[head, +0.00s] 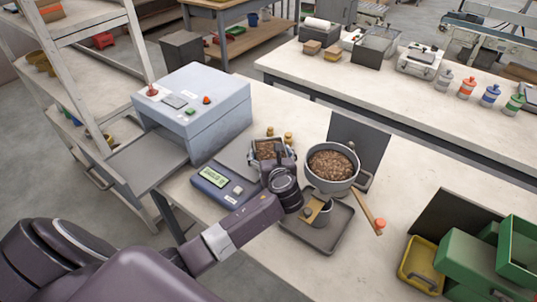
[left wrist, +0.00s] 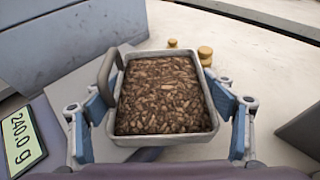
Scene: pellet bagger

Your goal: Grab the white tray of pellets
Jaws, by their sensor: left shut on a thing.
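The white tray (left wrist: 166,139), greyish-white and filled with brown pellets (left wrist: 165,92), sits between the blue finger pads of my left gripper (left wrist: 163,118) in the left wrist view. The pads close on its two opposite sides. In the head view the tray (head: 257,157) is partly hidden by my left gripper (head: 277,158). It is level over the plate of the blue scale (head: 222,191); I cannot tell whether it touches the plate. The scale's display (left wrist: 22,140) reads 240.0 g. My right gripper is not in view.
A pot of pellets (head: 331,165) stands right of the gripper, near a grey tray (head: 333,241) holding a cup and a scoop. A blue-grey machine (head: 207,109) stands behind left. Green bins (head: 463,262) are at right.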

